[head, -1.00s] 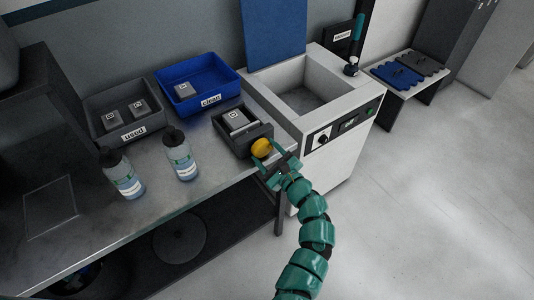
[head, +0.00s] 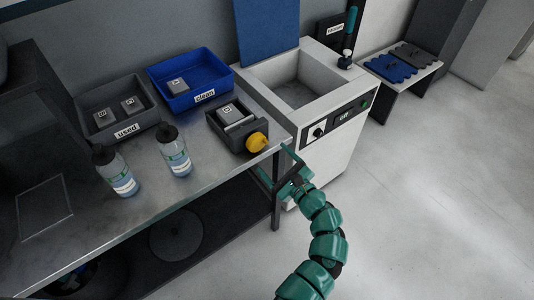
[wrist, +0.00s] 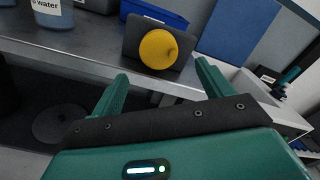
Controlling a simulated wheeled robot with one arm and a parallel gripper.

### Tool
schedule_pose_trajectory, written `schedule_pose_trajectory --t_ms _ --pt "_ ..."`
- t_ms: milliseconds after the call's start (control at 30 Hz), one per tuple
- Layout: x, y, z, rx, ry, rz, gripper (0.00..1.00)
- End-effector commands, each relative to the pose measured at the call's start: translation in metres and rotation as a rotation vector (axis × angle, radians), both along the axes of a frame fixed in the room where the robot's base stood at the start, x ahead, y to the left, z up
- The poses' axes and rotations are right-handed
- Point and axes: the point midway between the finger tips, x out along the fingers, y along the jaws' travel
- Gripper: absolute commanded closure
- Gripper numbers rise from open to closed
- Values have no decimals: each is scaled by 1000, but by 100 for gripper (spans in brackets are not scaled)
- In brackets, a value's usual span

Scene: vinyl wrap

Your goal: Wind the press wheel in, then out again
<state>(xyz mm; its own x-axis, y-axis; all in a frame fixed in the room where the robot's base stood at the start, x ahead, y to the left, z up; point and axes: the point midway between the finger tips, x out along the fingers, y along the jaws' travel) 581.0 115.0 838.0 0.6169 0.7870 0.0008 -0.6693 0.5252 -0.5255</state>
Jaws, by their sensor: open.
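The yellow press wheel (head: 257,142) sits on the front of a dark grey press (head: 226,133) at the right end of the bench. A grey block (head: 233,114) rests in the press. In the wrist view the wheel (wrist: 159,49) is ahead, beyond and between my fingers. My gripper (head: 279,168) is open and empty, in front of and below the wheel at the bench edge, apart from it. In the wrist view both teal fingers (wrist: 160,85) are spread wide with nothing between them.
Two bottles (head: 116,171) (head: 174,150) stand on the metal bench (head: 140,211). Behind are a grey "used" bin (head: 98,131) and a blue "clean" bin (head: 173,102), both with blocks. A white machine (head: 331,155) stands right of the bench. The floor at right is clear.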

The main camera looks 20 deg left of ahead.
Motion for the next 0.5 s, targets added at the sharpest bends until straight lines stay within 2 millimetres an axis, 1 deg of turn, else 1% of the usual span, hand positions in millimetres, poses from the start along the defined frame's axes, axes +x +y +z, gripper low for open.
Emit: schedule_pose_trajectory --t_ms 33,300,500 --pt "-6 -7 -2 1 3 1 21" --pt "-35 -45 -1 -1 0 -3 21" --pt "-54 -69 -2 0 3 -1 21"
